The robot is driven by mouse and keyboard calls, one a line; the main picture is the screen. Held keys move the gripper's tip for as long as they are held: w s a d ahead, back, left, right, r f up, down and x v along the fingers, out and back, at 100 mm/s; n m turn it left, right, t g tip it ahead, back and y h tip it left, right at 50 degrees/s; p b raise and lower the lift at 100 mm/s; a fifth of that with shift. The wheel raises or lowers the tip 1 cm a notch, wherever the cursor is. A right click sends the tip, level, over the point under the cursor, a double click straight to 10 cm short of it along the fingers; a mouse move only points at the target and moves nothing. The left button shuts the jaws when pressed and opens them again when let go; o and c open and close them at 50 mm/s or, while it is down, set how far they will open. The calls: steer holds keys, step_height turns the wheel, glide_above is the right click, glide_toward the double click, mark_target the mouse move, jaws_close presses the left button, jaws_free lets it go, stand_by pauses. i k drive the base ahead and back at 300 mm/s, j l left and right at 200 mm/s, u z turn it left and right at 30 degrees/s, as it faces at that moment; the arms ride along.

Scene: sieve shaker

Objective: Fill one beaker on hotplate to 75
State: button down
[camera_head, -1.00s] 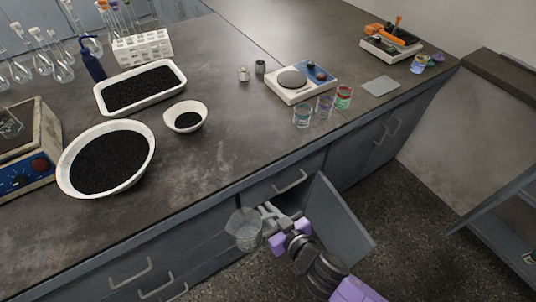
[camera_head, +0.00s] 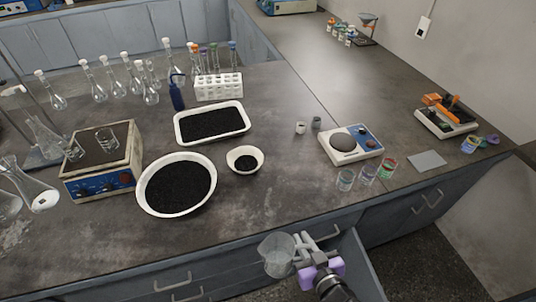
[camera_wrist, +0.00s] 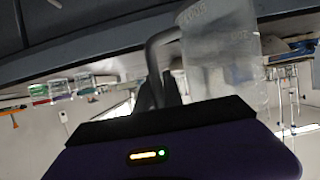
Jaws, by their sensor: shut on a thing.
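My gripper (camera_head: 306,256) is shut on the handle of a clear graduated jug (camera_head: 277,254), held in front of the bench's front edge. The jug also shows large in the wrist view (camera_wrist: 222,50), with faint markings; whether it holds liquid I cannot tell. A hotplate (camera_head: 88,182) with a blue panel stands at the left of the bench. Two small clear beakers stand on its dark top: a left beaker (camera_head: 74,150) and a right beaker (camera_head: 107,140). Their fill level is too small to read.
Glass flasks (camera_head: 40,196) stand left of the hotplate. A balance (camera_head: 350,153) and small coloured cups (camera_head: 367,175) stand right.

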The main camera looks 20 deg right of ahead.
mark_target(109, 143)
steer(key=j+z, duration=0.15)
steer(key=j, duration=0.7)
steer(key=j+z, duration=0.1)
steer(key=j, duration=0.75)
steer(key=k+j+z, duration=0.15)
steer(key=j, duration=0.7)
steer(key=i, duration=0.05)
